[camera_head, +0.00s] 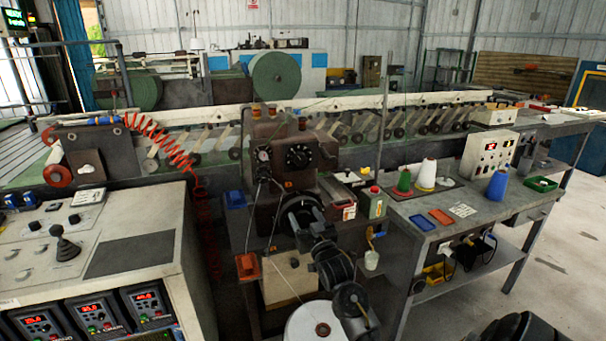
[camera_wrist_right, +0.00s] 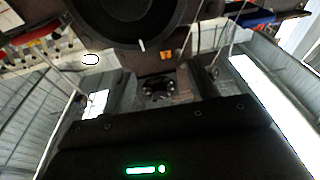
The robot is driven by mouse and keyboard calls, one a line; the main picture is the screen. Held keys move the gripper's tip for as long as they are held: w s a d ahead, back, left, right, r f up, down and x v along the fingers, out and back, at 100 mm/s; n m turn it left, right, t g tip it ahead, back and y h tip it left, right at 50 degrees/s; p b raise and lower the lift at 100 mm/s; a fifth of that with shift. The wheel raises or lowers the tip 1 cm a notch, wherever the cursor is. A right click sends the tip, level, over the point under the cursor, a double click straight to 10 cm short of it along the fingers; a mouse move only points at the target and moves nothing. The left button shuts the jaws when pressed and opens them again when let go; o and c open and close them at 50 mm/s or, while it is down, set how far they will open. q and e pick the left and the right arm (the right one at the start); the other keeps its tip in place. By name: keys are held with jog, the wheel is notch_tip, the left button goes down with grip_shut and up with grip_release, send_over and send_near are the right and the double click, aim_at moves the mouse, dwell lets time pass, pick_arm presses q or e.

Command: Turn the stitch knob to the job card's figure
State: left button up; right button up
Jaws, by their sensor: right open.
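The brown sewing head (camera_head: 262,196) stands in the middle of the head view. On its face is a black round dial with white marks (camera_head: 299,155), which I take to be the stitch knob. In the right wrist view a dark scalloped knob (camera_wrist_right: 158,88) shows beyond and between my fingers. My right gripper (camera_head: 303,218) is open and appears below the dial, in front of the head; I see no contact. A white printed card (camera_head: 462,210), possibly the job card, lies on the right bench; its text is too small to read. My left gripper is out of view.
A smaller gauge (camera_head: 264,155) sits left of the dial. A large black disc (camera_wrist_right: 130,15) and an orange label (camera_wrist_right: 165,55) are near the knob in the wrist view. Thread cones (camera_head: 426,174) and trays stand on the right bench (camera_head: 500,200). A control console (camera_head: 160,215) is at left.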

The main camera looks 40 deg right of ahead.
jog(key=t+h, duration=0.1)
jog(key=t, duration=0.1)
send_near(301, 162)
jog(key=shift+m, duration=0.4)
jog(key=p+x, duration=0.2)
jog(key=x, duration=0.5)
jog(key=shift+w+d+r, duration=0.3)
jog(key=shift+w, duration=0.4)
jog(key=shift+c, duration=0.2)
jog(key=c, duration=0.9)
jog(key=shift+c, duration=0.2)
